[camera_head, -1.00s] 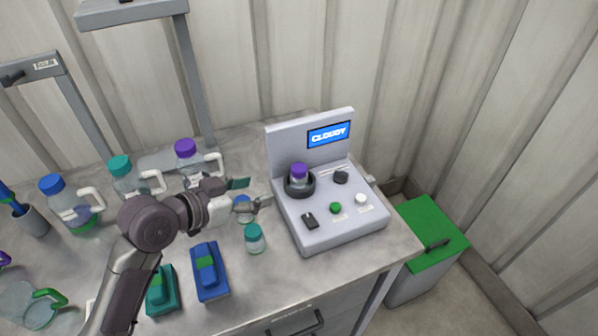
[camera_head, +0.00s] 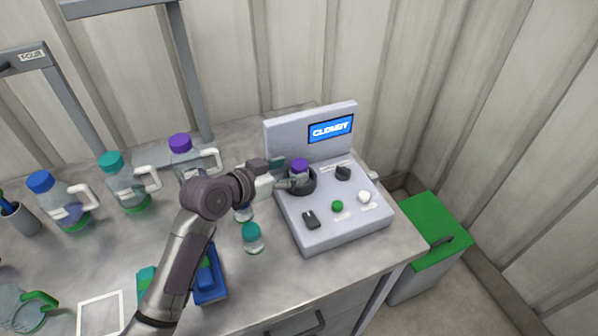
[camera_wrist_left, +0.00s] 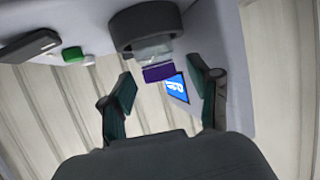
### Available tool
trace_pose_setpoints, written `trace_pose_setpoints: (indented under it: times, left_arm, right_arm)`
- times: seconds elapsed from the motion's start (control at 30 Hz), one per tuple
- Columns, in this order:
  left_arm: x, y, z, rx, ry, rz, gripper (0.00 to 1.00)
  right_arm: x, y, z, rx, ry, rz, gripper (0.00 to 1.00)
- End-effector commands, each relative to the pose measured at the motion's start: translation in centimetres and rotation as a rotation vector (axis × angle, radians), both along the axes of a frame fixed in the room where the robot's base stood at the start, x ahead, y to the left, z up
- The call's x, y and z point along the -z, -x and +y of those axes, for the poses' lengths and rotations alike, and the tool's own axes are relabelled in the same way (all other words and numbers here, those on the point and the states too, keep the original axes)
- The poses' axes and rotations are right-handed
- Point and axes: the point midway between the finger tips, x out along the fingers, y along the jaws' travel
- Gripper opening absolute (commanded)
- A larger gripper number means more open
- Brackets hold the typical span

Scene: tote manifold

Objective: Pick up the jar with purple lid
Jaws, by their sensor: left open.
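The jar with the purple lid (camera_head: 299,166) stands in the dark round holder (camera_head: 306,186) on the grey machine, whose screen reads CLOUDY. My left gripper (camera_head: 288,172) is at the jar's left side, close to the lid. In the left wrist view the purple lid (camera_wrist_left: 159,73) and the clear jar below it show ahead, between the two open fingers (camera_wrist_left: 163,92). I cannot tell whether a finger touches the jar. The lower part of the jar is hidden inside the holder. My right gripper is not in view.
The machine has a black knob (camera_head: 343,173), a green button (camera_head: 337,206) and a white button (camera_head: 364,197). A teal-lidded jar (camera_head: 252,238) stands in front of my arm. A large purple-capped jug (camera_head: 184,160) stands behind it. A green-topped box (camera_head: 433,235) is at right.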

Motion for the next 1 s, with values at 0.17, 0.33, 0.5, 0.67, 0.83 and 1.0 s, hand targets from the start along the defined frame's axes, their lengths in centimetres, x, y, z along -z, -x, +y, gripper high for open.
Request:
trace_pose_setpoints:
  times: [0.17, 0.33, 0.5, 0.67, 0.83, 1.0]
  left_arm:
    - [1.1, -1.6, -2.0, -0.001, 0.004, 0.002, 0.62]
    - [1.8, -2.4, -2.7, -0.001, 0.001, 0.001, 0.62]
    - [1.8, -2.4, -2.7, 0.0, 0.001, 0.001, 0.62]
    - [1.8, -2.4, -2.7, 0.0, 0.001, 0.001, 0.42]
    - [1.8, -2.4, -2.7, 0.0, 0.0, 0.001, 0.13]
    - [1.8, -2.4, -2.7, 0.0, 0.001, 0.001, 0.12]
  right_arm:
    - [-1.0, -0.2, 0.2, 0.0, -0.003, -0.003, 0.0]
    - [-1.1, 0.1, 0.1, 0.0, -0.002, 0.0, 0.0]
    - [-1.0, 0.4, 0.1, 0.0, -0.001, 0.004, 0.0]
    - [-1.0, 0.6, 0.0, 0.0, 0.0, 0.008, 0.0]
    - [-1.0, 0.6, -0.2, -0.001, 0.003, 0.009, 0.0]
    - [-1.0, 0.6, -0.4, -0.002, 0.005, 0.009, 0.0]
